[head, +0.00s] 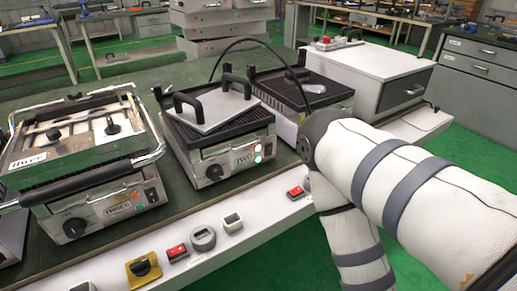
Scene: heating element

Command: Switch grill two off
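Grill two (233,157), with "TWO" on its front panel, stands on the bench in the middle of the head view. It has a black knob (214,172) at the left of the panel and lit indicators (258,153) at the right, one greenish and one pale. A plate with black handles (215,106) lies on its ribbed top. My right arm comes in from the right and bends just right of grill two.
Grill three (95,205) stands to the left, with its handle bar jutting forward. Another grill (305,90) is behind my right arm. The bench front carries a yellow rotary switch (143,268), red switches (177,252) and sockets (233,222). A grey drawer unit (375,75) stands at the back right.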

